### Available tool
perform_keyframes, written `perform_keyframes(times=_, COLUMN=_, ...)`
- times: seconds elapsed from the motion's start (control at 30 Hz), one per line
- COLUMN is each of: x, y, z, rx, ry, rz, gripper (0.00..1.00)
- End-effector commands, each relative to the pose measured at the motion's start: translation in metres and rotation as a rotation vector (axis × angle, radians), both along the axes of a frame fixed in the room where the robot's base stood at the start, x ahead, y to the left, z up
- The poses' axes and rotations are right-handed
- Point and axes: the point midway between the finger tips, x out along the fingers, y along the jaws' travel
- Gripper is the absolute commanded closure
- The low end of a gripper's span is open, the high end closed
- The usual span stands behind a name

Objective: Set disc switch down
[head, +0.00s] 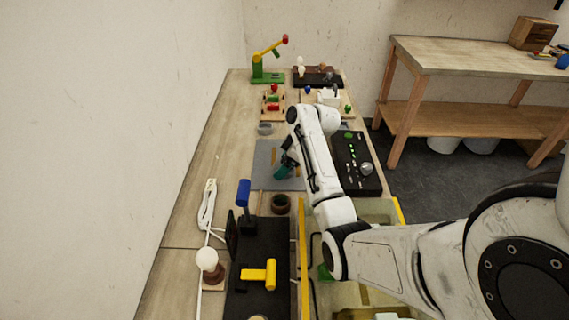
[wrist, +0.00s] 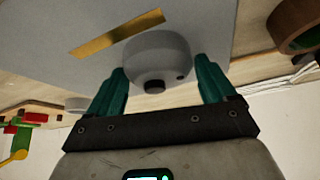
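The disc switch (wrist: 158,58) is a pale grey, round, domed piece with a small black nub on its near side. In the wrist view it sits between the two teal fingers of my gripper (wrist: 160,75), which are close against its sides. My gripper shows in the head view (head: 284,170), low over the grey mat (head: 263,158); the disc is hidden there behind the gripper and arm. The mat (wrist: 215,25) fills the background behind the disc, with a gold strip (wrist: 115,35) on it. I cannot tell whether the disc touches the mat.
A brown tape roll (head: 280,204) is just in front of the mat. A black panel with green buttons (head: 357,160) lies right of it. A small grey cup (head: 265,128) and a board with red pieces (head: 272,103) stand behind.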

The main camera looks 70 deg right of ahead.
Motion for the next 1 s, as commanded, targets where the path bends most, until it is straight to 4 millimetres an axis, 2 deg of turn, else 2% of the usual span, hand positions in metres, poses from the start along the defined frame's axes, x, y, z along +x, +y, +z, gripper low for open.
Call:
perform_keyframes(times=0.03, x=0.000, y=0.000, z=0.000, rx=0.000, ry=0.000, rz=0.000, gripper=0.11)
perform_keyframes(times=0.17, x=0.000, y=0.000, z=0.000, rx=0.000, ry=0.000, rz=0.000, gripper=0.00)
perform_keyframes(times=0.37, x=0.000, y=0.000, z=0.001, rx=0.000, ry=0.000, rz=0.000, gripper=0.00)
perform_keyframes(times=0.53, x=-0.003, y=-0.001, z=0.009, rx=-0.002, ry=-0.001, rz=-0.001, gripper=0.00)
perform_keyframes(times=1.0, x=-0.047, y=-0.008, z=0.086, rx=-0.004, ry=-0.003, rz=-0.001, gripper=0.00)
